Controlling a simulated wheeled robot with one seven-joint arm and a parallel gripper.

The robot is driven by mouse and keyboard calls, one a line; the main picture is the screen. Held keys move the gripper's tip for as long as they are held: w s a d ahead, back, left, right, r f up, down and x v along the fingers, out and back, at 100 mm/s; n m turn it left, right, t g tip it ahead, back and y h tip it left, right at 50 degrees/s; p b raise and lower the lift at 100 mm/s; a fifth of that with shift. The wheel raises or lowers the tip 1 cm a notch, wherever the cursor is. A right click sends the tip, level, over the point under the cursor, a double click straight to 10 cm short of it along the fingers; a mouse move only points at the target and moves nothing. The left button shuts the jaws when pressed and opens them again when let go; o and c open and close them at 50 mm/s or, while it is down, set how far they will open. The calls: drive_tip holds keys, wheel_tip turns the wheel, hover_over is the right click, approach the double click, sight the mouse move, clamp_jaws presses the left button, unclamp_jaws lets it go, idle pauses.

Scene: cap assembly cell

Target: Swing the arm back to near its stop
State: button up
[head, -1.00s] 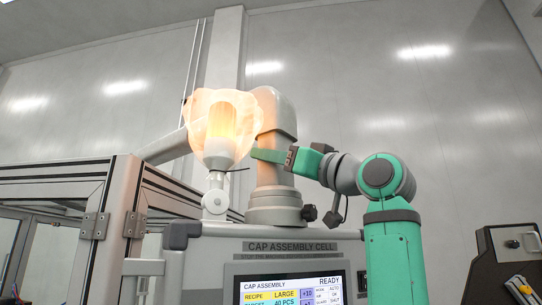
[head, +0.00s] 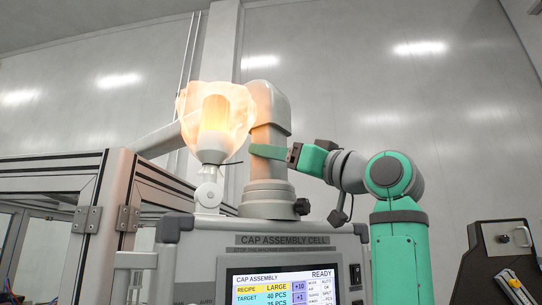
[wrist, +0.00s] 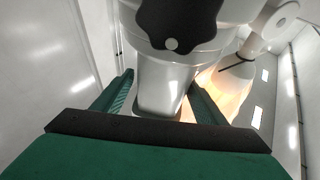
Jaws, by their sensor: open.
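A pale grey arm (head: 160,140) reaches left from a thick upright grey post (head: 271,118), which stands on a stepped round base (head: 266,197). A glowing lamp-like part (head: 216,115) overlaps the arm in the head view; its exact link to it is unclear. My gripper (head: 254,150) comes from the right, one finger crossing the front of the post. In the wrist view, my gripper (wrist: 158,92) is open with its fingers on either side of a grey upright part (wrist: 160,88). Contact cannot be told. A dark lobed knob (wrist: 178,22) stands close above.
The cell's panel (head: 285,252) with a lit screen (head: 285,288) lies below. A framed enclosure (head: 60,200) stands at the left. A dark cabinet (head: 505,262) is at the right. A dark knob (head: 301,206) sticks out beside the base.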

drive_tip(key=v, duration=0.8)
drive_tip(key=shift+s+d+f, duration=0.2)
drive_tip(key=shift+d+f, duration=0.05)
